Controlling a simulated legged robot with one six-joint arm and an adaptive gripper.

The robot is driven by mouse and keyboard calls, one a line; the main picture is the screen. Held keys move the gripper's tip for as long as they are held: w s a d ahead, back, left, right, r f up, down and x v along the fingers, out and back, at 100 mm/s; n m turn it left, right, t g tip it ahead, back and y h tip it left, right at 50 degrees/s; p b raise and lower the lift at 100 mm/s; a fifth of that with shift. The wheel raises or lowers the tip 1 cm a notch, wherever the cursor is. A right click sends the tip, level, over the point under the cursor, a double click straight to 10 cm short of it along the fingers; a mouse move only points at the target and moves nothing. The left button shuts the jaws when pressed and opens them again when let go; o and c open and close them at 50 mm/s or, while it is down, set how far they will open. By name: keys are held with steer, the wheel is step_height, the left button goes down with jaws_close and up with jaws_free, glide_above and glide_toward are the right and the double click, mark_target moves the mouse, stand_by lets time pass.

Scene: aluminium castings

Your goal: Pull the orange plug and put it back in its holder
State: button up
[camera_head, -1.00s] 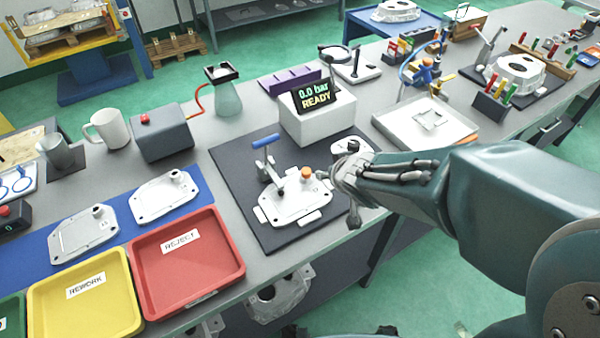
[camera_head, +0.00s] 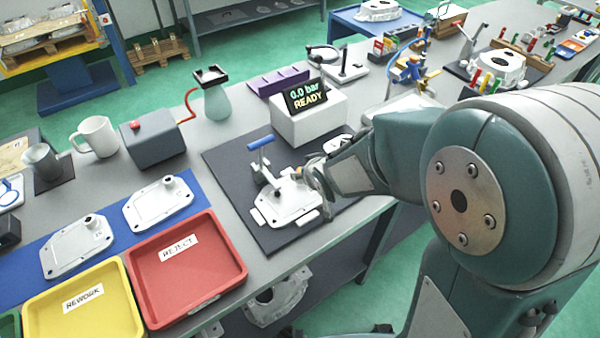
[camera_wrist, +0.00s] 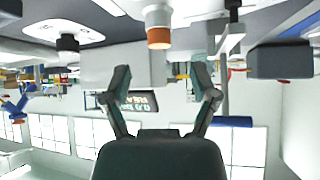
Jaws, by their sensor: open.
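The orange plug (camera_wrist: 159,38) stands upside down in the wrist view, its orange band below a white part. It sits at the casting (camera_head: 290,205), which is clamped on a dark mat under a blue-handled toggle clamp (camera_head: 262,145). In the head view the plug is mostly hidden by my gripper (camera_head: 318,178). In the wrist view my gripper (camera_wrist: 162,85) is open, its two fingers apart with the plug beyond and between their tips, not touching it. I cannot tell which part is the plug's holder.
A display box (camera_head: 305,120) reading 0.0 bar READY stands behind the casting. The red REJECT tray (camera_head: 190,285) and yellow REWORK tray (camera_head: 85,315) lie at the left front. Two more castings lie on a blue mat (camera_head: 115,222).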

steer(key=shift+w+a+f, duration=0.2)
steer(key=shift+f, duration=0.05)
steer(key=x, duration=0.3)
steer(key=shift+w+d+f, duration=0.25)
steer(key=shift+w+f, duration=0.05)
steer(key=shift+f, duration=0.05)
steer(key=shift+w+f, duration=0.15)
steer(key=shift+a, duration=0.25)
steer(key=shift+a, duration=0.15)
steer(key=c, duration=0.3)
steer(key=shift+d, duration=0.2)
steer(key=c, duration=0.5)
steer(key=shift+c, duration=0.2)
